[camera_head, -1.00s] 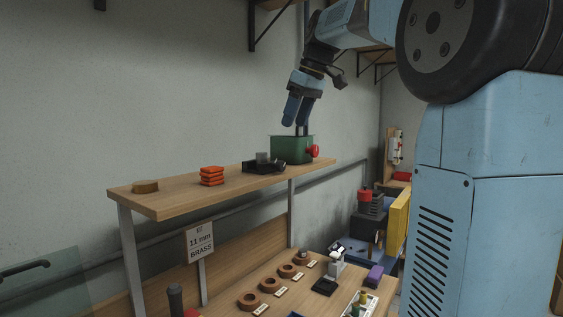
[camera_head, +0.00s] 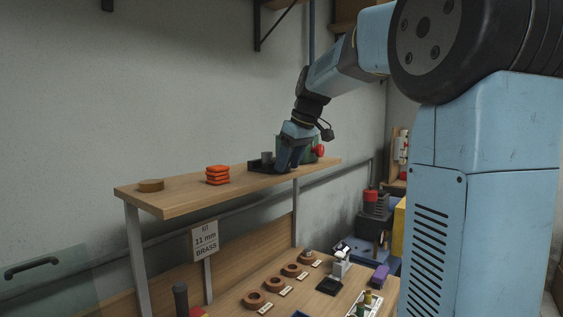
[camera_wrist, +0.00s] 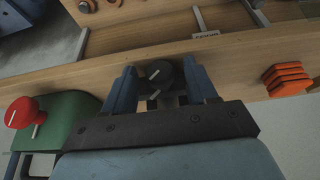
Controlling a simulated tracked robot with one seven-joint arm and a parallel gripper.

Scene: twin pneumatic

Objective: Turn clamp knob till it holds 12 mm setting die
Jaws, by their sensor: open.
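The black clamp (camera_head: 256,165) sits on the high wooden shelf, with a grey block (camera_head: 267,157) standing at it. In the wrist view its round black knob (camera_wrist: 160,72), with a white line on its face, lies between the two blue fingers of my gripper (camera_wrist: 160,66). The fingers are open, one each side of the knob, with gaps visible. In the head view my gripper (camera_head: 287,163) reaches down to the shelf and hides the right part of the clamp. I cannot tell whether the clamp grips the grey block.
A green box (camera_wrist: 65,125) with a red knob (camera_wrist: 21,113) stands close beside my gripper. Orange blocks (camera_head: 217,175) and a round wooden piece (camera_head: 151,185) are farther along the shelf (camera_head: 185,195). A sign (camera_head: 205,240) reads 11 mm brass.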

